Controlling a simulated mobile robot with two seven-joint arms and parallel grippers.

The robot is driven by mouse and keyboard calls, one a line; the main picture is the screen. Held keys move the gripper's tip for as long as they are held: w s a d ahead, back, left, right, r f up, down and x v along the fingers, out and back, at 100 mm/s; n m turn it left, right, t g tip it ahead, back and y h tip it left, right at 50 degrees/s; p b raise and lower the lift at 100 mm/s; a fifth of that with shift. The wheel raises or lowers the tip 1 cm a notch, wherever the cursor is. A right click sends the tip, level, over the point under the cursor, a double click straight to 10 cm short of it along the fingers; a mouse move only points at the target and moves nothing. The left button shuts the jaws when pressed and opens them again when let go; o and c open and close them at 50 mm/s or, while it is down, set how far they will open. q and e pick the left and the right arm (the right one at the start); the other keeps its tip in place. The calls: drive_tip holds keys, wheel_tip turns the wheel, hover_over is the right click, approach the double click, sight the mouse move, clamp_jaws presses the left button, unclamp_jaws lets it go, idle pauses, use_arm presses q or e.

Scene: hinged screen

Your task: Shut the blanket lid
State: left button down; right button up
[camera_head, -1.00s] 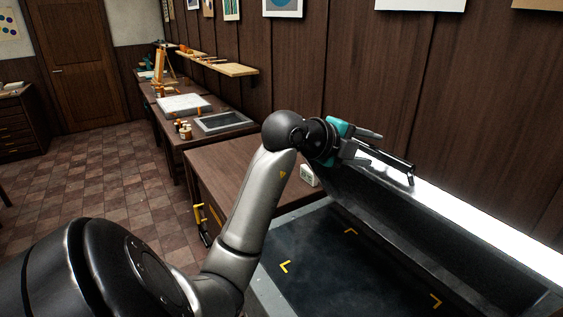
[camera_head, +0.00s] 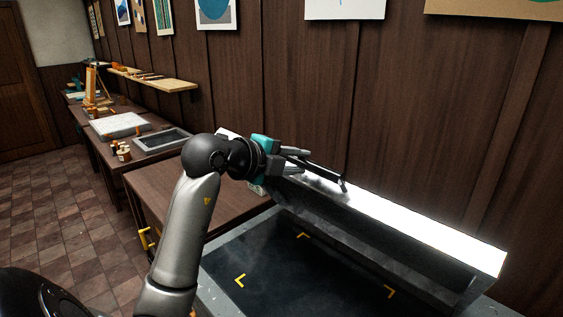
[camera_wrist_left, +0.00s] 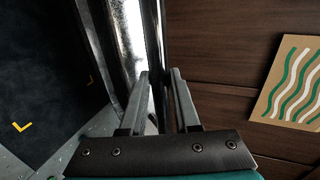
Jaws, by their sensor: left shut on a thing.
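The blanket lid (camera_head: 430,228) is a long grey lid with a bright white upper face. It stands raised along the back of a dark flat bed (camera_head: 290,268) with yellow corner marks. My left gripper (camera_head: 322,168) is at the lid's upper edge, towards its left end, and is shut on it. In the left wrist view, the lid's edge (camera_wrist_left: 158,40) runs up between the two fingers (camera_wrist_left: 160,78), and the dark bed lies to the left. My right gripper is in neither view.
A wooden desk (camera_head: 170,190) adjoins the bed on the left. Beyond it are a frame tray (camera_head: 163,140), small jars (camera_head: 122,152) and a wall shelf (camera_head: 155,80). The panelled wall (camera_head: 430,110) rises close behind the lid. The bed's visible surface is clear.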

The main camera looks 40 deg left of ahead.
use_arm(q)
drive_tip(key=s+f+b, duration=0.5)
drive_tip(key=s+f, duration=0.2)
drive_tip(key=shift+s+a+f, duration=0.2)
drive_tip(key=shift+s+a, duration=0.05)
idle(0.3)
drive_tip(key=s+f+b, duration=0.7)
drive_tip(key=f+b, duration=0.1)
drive_tip(key=f, duration=0.3)
drive_tip(key=shift+a, duration=0.35)
drive_tip(key=shift+s+r, duration=0.1)
